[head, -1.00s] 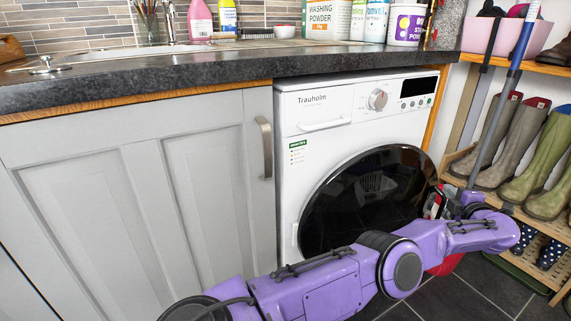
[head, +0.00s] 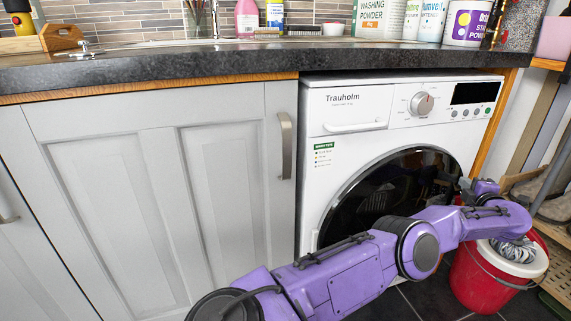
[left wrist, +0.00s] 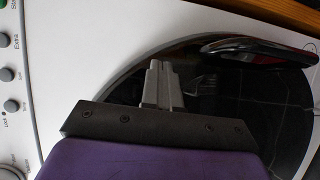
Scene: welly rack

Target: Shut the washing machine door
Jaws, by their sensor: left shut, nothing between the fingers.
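The white washing machine (head: 345,145) stands under the worktop. Its round door (head: 380,190) has dark glass and a black rim. It appears to lie flat or nearly flat against the front; I cannot tell if it is latched. My left arm hides its lower right part. My left gripper (head: 472,186) is at the door's right edge in the head view. In the left wrist view its fingers (left wrist: 160,80) are together and empty, in front of the dark door glass (left wrist: 240,110), which seems to reflect them. Contact cannot be told. My right gripper is not in view.
A red bucket (head: 485,280) stands on the floor below my left forearm. A grey cupboard (head: 150,190) is left of the machine. A wooden rack (head: 555,235) is at right.

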